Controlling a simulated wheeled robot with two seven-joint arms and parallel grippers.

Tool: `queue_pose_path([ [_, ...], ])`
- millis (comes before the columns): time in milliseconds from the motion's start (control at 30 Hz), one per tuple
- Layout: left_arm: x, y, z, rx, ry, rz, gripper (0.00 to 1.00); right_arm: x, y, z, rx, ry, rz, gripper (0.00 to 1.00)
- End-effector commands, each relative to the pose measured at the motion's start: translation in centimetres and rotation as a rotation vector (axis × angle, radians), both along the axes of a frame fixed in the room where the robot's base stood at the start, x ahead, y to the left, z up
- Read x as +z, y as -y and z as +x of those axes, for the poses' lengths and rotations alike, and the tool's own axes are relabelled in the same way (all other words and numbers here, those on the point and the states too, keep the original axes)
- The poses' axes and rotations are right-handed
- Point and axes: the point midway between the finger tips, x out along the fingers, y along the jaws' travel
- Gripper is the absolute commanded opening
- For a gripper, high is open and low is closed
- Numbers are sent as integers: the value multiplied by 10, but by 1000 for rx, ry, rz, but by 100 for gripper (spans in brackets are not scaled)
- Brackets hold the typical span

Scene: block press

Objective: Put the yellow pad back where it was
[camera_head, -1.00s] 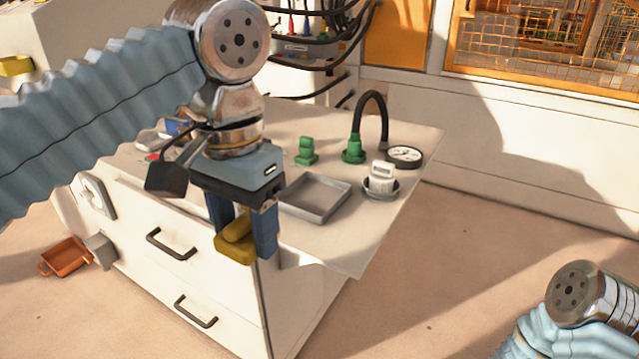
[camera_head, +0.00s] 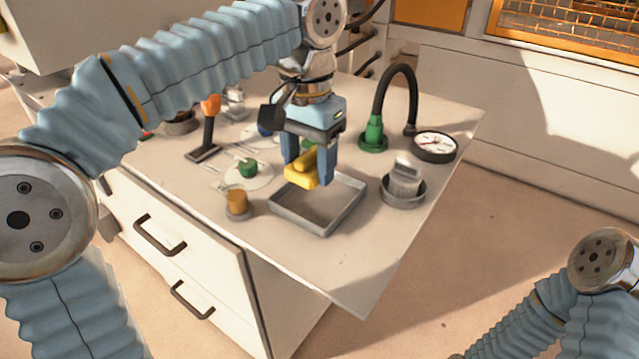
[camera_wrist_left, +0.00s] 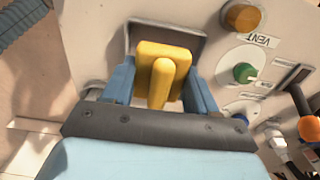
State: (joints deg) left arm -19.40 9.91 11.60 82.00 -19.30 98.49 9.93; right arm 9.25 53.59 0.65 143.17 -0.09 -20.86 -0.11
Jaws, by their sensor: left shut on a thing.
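My left gripper (camera_head: 311,167) is shut on the yellow pad (camera_head: 302,170), a flat block with a raised grip. The pad appears to be over the back part of a shallow grey tray (camera_head: 317,231) on the cabinet top; its exact height is hard to judge. In the left wrist view the pad (camera_wrist_left: 155,55) sits between the two blue fingers, its grip towards me. The tray (camera_wrist_left: 193,38) lies behind it, partly hidden. The tray looks empty where it shows. My right gripper is out of view.
Right of the tray stand a grey cup (camera_head: 404,192) with a pale block in it, a round gauge (camera_head: 435,143) and a green-based black hose (camera_head: 374,131). To the left are an amber button (camera_head: 237,202), a green knob (camera_head: 248,168) and an orange-topped lever (camera_head: 209,125). The front right top is clear.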

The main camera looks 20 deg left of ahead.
Motion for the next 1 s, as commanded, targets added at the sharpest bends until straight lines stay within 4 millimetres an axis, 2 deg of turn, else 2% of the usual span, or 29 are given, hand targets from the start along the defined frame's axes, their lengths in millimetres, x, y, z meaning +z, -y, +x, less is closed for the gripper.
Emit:
queue_pose_path([
  [33,-14,1,7,1,-4,3,29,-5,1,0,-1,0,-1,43],
  [200,-35,4,26,-1,-2,1,29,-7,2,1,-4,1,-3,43],
  [367,-43,5,33,-1,-1,0,29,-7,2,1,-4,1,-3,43],
  [600,-78,5,37,-1,-2,1,29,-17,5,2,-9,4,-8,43],
  [967,-82,6,37,0,0,0,29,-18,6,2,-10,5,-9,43],
  [1000,-82,6,37,0,0,0,59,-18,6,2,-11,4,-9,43],
])
